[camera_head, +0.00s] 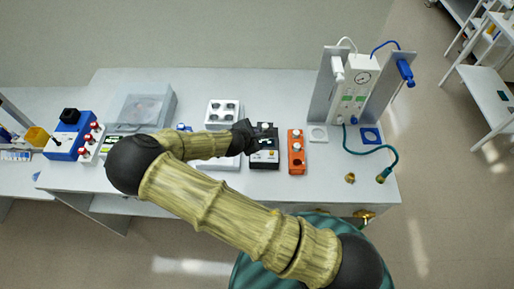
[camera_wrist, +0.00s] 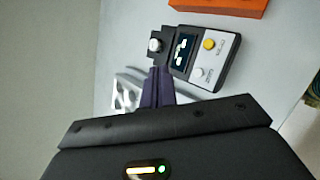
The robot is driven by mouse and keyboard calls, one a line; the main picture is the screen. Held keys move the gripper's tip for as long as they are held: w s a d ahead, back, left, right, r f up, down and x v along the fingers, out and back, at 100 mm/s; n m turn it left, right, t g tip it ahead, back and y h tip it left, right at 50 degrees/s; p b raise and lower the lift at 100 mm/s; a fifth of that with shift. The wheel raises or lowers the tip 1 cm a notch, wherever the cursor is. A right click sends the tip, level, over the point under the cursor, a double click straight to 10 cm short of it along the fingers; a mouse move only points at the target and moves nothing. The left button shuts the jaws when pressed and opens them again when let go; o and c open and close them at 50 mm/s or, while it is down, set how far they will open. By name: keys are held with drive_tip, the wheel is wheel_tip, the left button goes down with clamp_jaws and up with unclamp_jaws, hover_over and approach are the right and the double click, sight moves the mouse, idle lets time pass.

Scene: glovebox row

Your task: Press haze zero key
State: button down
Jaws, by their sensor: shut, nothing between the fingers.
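The haze meter (camera_head: 265,158) is a small black and white device on the bench. In the wrist view the meter (camera_wrist: 190,52) shows a lit dark display, a round grey knob at its left end, a yellow key (camera_wrist: 209,44) and a white key (camera_wrist: 199,73). The small labels beside the keys are too blurred to read surely. My gripper (camera_wrist: 158,72) is shut and empty, with its dark fingertips beside the meter's knob end and display. In the head view my gripper (camera_head: 254,137) is at the meter's left edge. Whether it touches the meter cannot be told.
An orange device (camera_head: 296,152) stands just right of the meter. A white tray with round wells (camera_head: 222,112) is behind and left. A blue box (camera_head: 68,140) with red-topped bottles is at the left.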

drive_tip(key=shift+w+f, duration=0.15)
wheel_tip(320, 180, down, 9)
drive_tip(key=b, duration=0.6)
drive_tip(key=shift+b, duration=0.3)
drive_tip(key=shift+d, duration=0.1)
idle(1.7)
drive_tip(key=shift+f, duration=0.25)
drive_tip(key=shift+f+b, duration=0.35)
drive_tip(key=shift+b, duration=0.2)
idle(0.5)
idle(0.4)
drive_tip(key=shift+r+p, duration=0.65)
drive_tip(key=shift+r, duration=0.15)
